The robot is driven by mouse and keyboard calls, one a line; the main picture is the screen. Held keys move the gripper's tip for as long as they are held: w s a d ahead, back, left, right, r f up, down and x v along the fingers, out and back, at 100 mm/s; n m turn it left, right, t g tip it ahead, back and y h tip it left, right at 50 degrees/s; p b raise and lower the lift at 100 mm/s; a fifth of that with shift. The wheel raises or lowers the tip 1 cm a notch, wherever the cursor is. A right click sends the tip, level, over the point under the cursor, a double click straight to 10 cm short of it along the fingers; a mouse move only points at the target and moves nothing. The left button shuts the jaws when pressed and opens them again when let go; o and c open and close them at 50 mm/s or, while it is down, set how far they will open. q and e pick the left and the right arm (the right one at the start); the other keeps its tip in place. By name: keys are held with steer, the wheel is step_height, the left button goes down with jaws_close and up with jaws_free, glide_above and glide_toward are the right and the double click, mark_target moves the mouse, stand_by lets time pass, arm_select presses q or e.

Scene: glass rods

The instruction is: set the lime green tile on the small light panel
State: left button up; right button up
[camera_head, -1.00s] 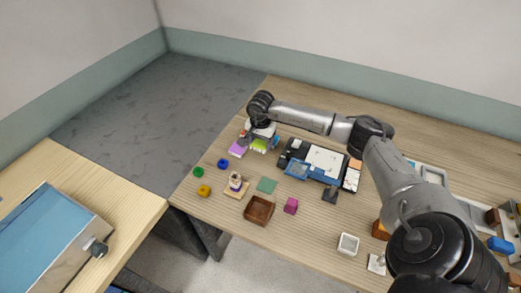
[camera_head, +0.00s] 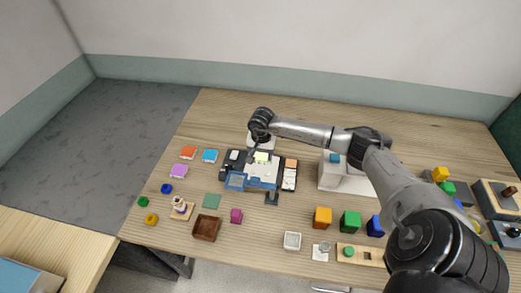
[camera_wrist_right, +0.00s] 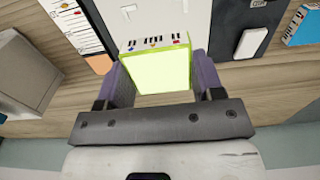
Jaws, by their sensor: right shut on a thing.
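The lime green tile (camera_head: 261,157) is between the fingers of my right gripper (camera_head: 261,149). In the right wrist view the tile (camera_wrist_right: 160,75) has a pale face and a lime edge, with a finger of the gripper (camera_wrist_right: 160,72) on each side. A small white light panel (camera_head: 262,171) lies in the dark equipment at the middle of the table. In the right wrist view the panel (camera_wrist_right: 180,18) is just beyond the tile, which overlaps its near part. I cannot tell whether the tile touches it. My left gripper is not in view.
A brown box (camera_head: 206,228) stands in front.

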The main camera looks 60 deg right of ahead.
mark_target(261, 167)
steer(key=shift+s+f, duration=0.1)
steer(key=shift+f, duration=0.1)
steer(key=shift+f+b, duration=0.8)
steer(key=shift+f, duration=0.45)
steer(key=shift+f+b, duration=1.2)
steer(key=shift+f, duration=0.15)
steer(key=o, duration=1.1)
step_height(261, 167, up, 13)
steer(key=shift+f+b, duration=0.1)
steer(key=shift+b, duration=0.3)
steer(key=shift+r, duration=0.55)
